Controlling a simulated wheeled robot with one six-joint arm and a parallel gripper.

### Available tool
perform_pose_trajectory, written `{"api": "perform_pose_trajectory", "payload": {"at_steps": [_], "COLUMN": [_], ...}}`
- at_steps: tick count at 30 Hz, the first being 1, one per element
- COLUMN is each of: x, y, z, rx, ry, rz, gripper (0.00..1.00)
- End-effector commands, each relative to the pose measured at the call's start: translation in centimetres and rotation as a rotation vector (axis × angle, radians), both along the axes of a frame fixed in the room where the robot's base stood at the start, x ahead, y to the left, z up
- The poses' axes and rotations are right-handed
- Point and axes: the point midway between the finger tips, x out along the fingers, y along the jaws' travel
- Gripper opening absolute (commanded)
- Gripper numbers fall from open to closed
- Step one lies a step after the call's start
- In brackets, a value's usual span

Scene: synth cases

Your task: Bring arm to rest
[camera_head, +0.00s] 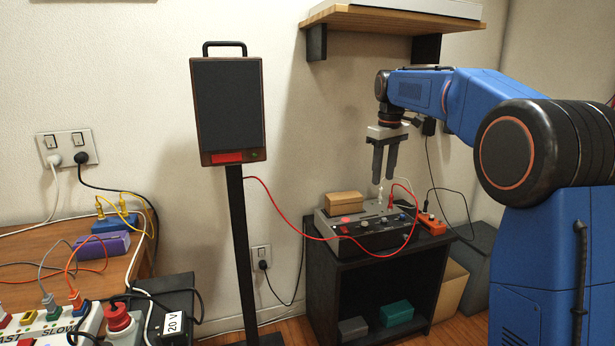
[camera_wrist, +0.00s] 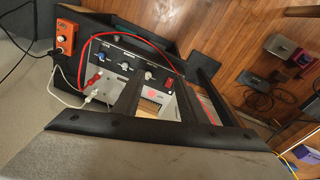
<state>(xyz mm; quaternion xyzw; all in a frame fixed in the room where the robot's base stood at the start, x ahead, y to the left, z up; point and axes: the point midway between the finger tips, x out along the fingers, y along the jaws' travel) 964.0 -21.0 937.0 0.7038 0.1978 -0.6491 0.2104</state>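My gripper (camera_head: 384,172) hangs from my blue arm with its fingers pointing down. It is above the grey and black control box (camera_head: 372,238), apart from it. The two dark fingers stand apart with nothing between them. In the wrist view the fingers of my gripper (camera_wrist: 172,78) also show spread, and the panel of the control box (camera_wrist: 112,62) with its knobs and plugs lies beyond them. The fingers partly cover that panel.
The control box stands on a black shelf unit (camera_head: 322,285), with a tan block (camera_head: 345,202) on top and an orange pedal (camera_head: 433,224) beside it. A red cable (camera_head: 292,229) runs to a speaker on a stand (camera_head: 230,110). A wall shelf (camera_head: 385,18) is above my arm.

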Motion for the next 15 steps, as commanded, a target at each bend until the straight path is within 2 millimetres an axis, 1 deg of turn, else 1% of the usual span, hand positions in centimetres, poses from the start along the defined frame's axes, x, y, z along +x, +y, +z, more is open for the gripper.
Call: {"api": "perform_pose_trajectory", "payload": {"at_steps": [1, 7, 14, 15], "x": [-1.7, -7.6, -14.6, -15.9], "y": [-0.3, -1.2, -2.2, -2.3], "z": [0.5, 1.1, 0.8, 0.6], "rx": [0.002, 0.012, 0.025, 0.028], "ry": [-0.01, -0.052, -0.098, -0.106], "rz": [-0.016, -0.089, -0.17, -0.183], "gripper": [0.38, 0.38, 0.38, 0.38]}}
